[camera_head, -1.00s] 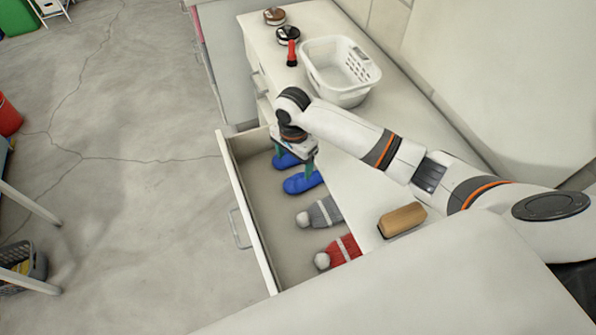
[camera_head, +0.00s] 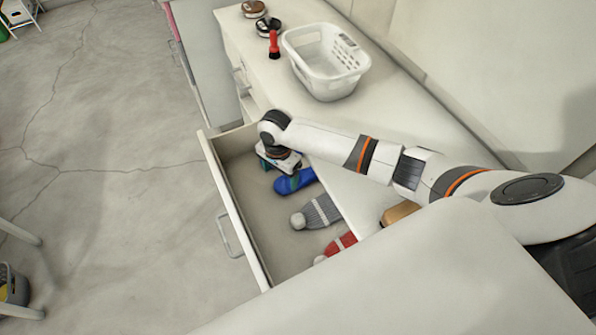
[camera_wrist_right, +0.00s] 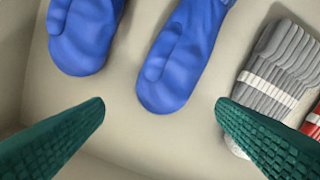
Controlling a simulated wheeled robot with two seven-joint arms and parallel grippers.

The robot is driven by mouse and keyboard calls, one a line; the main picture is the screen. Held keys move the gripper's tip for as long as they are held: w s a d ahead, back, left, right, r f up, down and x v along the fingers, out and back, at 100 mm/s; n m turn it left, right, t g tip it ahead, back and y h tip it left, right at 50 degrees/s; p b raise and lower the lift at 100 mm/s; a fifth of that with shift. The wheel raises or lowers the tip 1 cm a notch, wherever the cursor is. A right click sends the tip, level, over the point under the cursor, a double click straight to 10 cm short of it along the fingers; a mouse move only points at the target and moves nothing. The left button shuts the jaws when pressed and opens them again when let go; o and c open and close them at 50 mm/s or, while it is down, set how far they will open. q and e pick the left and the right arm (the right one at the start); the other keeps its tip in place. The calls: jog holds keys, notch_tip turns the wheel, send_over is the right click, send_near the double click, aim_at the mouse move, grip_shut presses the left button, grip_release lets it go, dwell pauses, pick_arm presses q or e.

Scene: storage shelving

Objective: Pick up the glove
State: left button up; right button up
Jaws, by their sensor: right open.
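Two blue gloves lie in the open drawer. In the right wrist view one glove (camera_wrist_right: 182,58) lies between the lines of my fingers, a little beyond the fingertips, and the other glove (camera_wrist_right: 84,38) is to its left. In the head view one blue glove (camera_head: 294,182) shows beside my right gripper (camera_head: 279,168); the other is hidden under the wrist. My right gripper is open and empty, with its green fingers (camera_wrist_right: 160,108) spread wide above the drawer floor. My left gripper is in no view.
The drawer (camera_head: 243,218) also holds a grey knit hat (camera_head: 317,212) and a red one (camera_head: 341,245). A white basket (camera_head: 326,62), a red flashlight (camera_head: 274,44) and two round items stand on the countertop. A brown brush-like block (camera_head: 398,212) is partly hidden by my arm.

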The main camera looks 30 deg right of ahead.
aim_at(282, 185)
jog(key=f, duration=0.4)
jog(key=shift+s+f, duration=0.3)
jog(key=shift+s, duration=0.05)
jog(key=shift+f, duration=0.3)
jog(key=shift+c, duration=0.2)
jog(key=c, duration=1)
jog(key=shift+c, duration=0.2)
jog(key=shift+r, duration=0.15)
